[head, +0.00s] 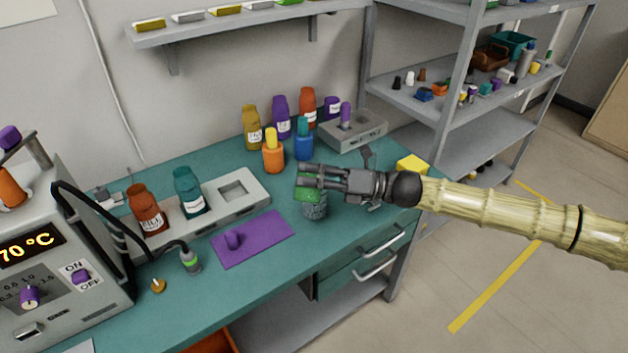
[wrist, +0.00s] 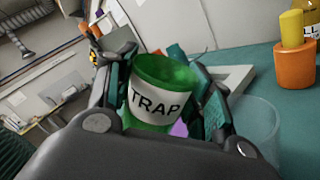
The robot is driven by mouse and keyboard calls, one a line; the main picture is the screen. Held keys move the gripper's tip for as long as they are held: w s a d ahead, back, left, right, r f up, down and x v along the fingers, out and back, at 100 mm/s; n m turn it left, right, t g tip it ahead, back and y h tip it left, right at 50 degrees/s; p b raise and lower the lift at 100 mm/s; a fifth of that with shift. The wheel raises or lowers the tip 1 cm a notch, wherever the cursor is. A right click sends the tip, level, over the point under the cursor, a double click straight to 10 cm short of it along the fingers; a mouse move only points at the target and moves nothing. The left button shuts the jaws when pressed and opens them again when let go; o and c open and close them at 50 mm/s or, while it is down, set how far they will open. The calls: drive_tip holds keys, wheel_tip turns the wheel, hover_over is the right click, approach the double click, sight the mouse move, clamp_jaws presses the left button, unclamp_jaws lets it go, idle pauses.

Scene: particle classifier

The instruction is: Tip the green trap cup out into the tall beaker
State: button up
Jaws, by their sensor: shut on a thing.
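My gripper (head: 308,180) is shut on the green trap cup (head: 306,194), near the front right of the teal bench. In the wrist view the cup (wrist: 160,98) sits between both fingers, its white "TRAP" label facing the camera and its mouth upward, leaning slightly. Its inside looks green; I cannot make out any contents. The clear tall beaker (head: 316,211) stands on the bench just below the cup in the head view. It shows faintly right of the cup in the wrist view (wrist: 256,128). I cannot tell whether cup and beaker touch.
An orange bottle (head: 273,152) and a blue bottle (head: 304,140) stand behind my gripper. A grey block with a square recess (head: 233,190) and a purple mat (head: 252,239) lie to the left. A yellow block (head: 412,166) is near the bench's right edge.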

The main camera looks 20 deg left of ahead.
drive_tip(key=shift+w+r+m+t+p, duration=0.15)
drive_tip(key=shift+r+m+p, duration=0.2)
drive_tip(key=shift+m, duration=0.6)
drive_tip(key=shift+w+r+m+t+p, duration=0.15)
drive_tip(key=shift+m+p, duration=0.25)
drive_tip(key=shift+m, duration=0.55)
drive_tip(key=shift+f+m+y, duration=0.3)
drive_tip(key=shift+f+m, duration=0.3)
drive_tip(key=shift+m, duration=0.5)
idle(0.3)
drive_tip(key=shift+w+r, duration=0.1)
drive_tip(key=shift+r, duration=0.05)
drive_tip(key=shift+w+a+p, duration=0.1)
drive_tip(key=shift+p, duration=0.3)
drive_tip(key=shift+w+r+m+t+p, duration=0.15)
drive_tip(key=shift+w+m+t+p, duration=0.35)
drive_tip(key=shift+m+p, duration=0.55)
drive_tip(key=shift+w+a+r+m+t+p, duration=0.1)
drive_tip(key=shift+w+m+t+p, duration=0.1)
drive_tip(key=shift+m+p, duration=0.75)
drive_tip(key=shift+w+d+r+m+t+p, duration=0.1)
drive_tip(key=shift+w+r+m+t+p, duration=0.1)
drive_tip(key=shift+m+p, duration=0.75)
drive_tip(key=shift+w+a+r+m+t+p, duration=0.1)
drive_tip(key=shift+w+m+p, duration=0.1)
drive_tip(key=shift+m+p, duration=0.75)
